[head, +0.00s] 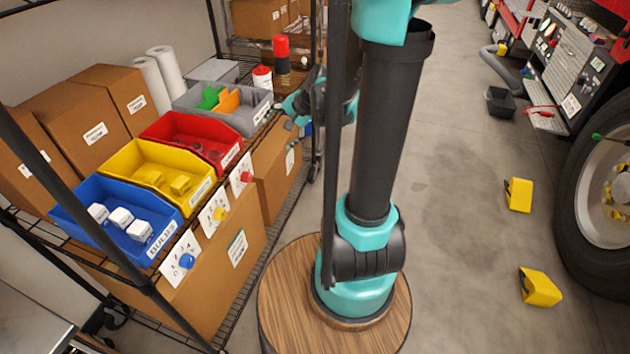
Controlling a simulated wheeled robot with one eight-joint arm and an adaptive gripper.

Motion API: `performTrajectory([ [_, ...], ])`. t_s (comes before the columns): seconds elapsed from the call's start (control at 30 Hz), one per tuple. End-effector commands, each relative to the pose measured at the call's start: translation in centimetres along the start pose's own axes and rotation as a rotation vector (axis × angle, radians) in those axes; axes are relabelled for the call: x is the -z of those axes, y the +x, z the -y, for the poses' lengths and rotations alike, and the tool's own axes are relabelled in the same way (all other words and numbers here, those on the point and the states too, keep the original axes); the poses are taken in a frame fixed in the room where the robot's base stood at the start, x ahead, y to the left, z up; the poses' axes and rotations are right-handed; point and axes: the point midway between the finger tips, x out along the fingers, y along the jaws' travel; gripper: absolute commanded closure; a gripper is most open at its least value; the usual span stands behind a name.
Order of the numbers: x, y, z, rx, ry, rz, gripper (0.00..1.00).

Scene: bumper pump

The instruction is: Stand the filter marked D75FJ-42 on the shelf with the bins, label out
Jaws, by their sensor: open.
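The shelf with the bins (187,232) is a black wire rack on the left. It holds a blue bin (112,238), a yellow bin (150,190), a red bin (196,150) and a grey bin (240,118). A black cylinder with a red top (281,55) stands beyond the grey bin, beside a shorter white and red cylinder (262,77). No marking D75FJ-42 is readable on either. My gripper (303,122) is open at the rack's far end, right of the grey bin. It is small, and partly hidden by my arm.
Cardboard boxes (72,120) and white rolls (165,70) stand behind the bins. Cards with coloured knobs (183,258) hang on the shelf front. Yellow wheel chocks (519,195) and a large wheel (600,190) are at right. The floor between is clear.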

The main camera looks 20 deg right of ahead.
Motion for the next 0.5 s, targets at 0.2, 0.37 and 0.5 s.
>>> performTrajectory([
  [0.2, -5.0, -3.2, -8.2, -0.211, -0.454, -0.06, 0.21],
  [0.37, -6.9, -5.0, -13.5, -0.351, -0.734, -0.074, 0.21],
  [0.5, -7.5, -6.0, -16.3, -0.43, -0.882, -0.073, 0.21],
])
